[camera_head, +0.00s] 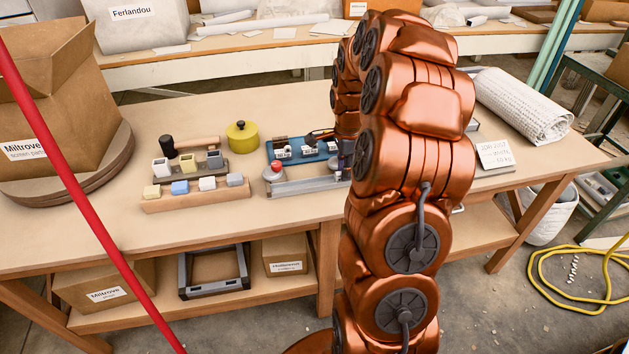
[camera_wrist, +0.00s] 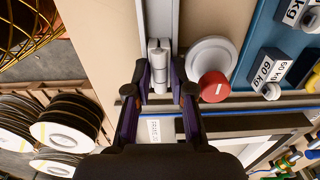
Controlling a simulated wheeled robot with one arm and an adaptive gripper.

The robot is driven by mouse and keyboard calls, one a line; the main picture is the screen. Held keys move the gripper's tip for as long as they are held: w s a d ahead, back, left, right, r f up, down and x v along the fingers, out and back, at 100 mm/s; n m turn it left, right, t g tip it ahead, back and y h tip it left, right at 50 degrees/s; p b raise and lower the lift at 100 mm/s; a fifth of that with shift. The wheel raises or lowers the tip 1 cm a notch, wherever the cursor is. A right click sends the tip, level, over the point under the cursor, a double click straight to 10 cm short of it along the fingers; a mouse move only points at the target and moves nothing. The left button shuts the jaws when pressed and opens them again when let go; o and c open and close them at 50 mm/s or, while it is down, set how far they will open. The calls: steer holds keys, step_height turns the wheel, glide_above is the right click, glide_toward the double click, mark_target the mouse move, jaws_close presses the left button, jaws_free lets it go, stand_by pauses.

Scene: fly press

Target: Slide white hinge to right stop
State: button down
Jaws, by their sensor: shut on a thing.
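The white hinge (camera_wrist: 158,62) shows in the wrist view as a pale piece with rounded barrels, at the near end of the visible stretch of a light grey rail (camera_wrist: 163,14). My gripper (camera_wrist: 159,78) has a dark finger on each side of the hinge and is shut on it. In the head view, the grey rail (camera_head: 308,186) lies along the bench front and runs behind my arm. The hinge and most of my gripper are hidden there by my arm. I cannot make out the right stop in either view.
A red knob (camera_wrist: 214,87) on a round pale base stands close right of my gripper in the wrist view. A blue tray (camera_wrist: 250,50) with labelled weights lies beyond it. In the head view, a wooden block row (camera_head: 195,199) and a yellow pot (camera_head: 242,137) stand left.

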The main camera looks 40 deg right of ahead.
steer(key=shift+s+d, duration=0.2)
steer(key=shift+d, duration=0.15)
steer(key=c, duration=0.9)
jaws_free()
steer(key=shift+d, duration=0.1)
steer(key=c, duration=0.3)
steer(key=shift+r, duration=3.55)
